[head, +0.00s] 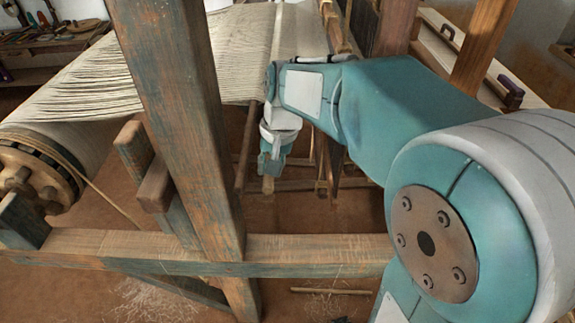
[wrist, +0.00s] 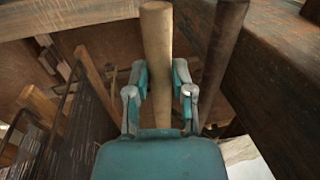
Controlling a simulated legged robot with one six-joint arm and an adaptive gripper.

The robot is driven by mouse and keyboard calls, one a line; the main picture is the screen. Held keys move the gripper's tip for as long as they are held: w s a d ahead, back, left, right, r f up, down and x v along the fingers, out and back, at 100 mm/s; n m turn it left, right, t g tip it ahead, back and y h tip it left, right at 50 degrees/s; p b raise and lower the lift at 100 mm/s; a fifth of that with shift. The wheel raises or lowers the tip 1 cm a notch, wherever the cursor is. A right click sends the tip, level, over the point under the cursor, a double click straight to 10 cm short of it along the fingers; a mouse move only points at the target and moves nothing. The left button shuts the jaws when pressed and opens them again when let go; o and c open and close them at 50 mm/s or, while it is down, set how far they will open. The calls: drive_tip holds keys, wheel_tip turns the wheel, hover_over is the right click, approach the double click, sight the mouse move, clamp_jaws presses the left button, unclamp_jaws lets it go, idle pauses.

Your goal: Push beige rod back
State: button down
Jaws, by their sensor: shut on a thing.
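The beige rod (wrist: 157,45) runs up the middle of the wrist view, between the two fingers of my gripper (wrist: 160,84). The fingers are shut on it, one on each side. Its lower end passes behind the gripper body. In the head view my gripper (head: 270,160) hangs below the teal arm, beside the loom frame. A short pale end (head: 268,186), which looks like the rod, shows just under it. The rest of the rod is hidden there.
A dark rod (wrist: 222,55) stands close to the right of the beige one. A thick beam (wrist: 280,75) lies further right. A wooden post (head: 185,130) and crossbar (head: 310,248) stand in front. White warp threads (head: 85,85) stretch at the left.

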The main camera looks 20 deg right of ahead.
drive_tip(key=shift+a+f, duration=0.15)
drive_tip(key=shift+a, duration=0.5)
drive_tip(key=shift+c, duration=2.4)
unclamp_jaws()
drive_tip(key=shift+a, duration=0.35)
drive_tip(key=shift+w+d, duration=0.1)
drive_tip(key=shift+d, duration=0.25)
drive_tip(key=shift+r, duration=0.3)
wheel_tip(320, 180, up, 11)
drive_tip(key=d, duration=0.2)
drive_tip(key=shift+s, duration=0.35)
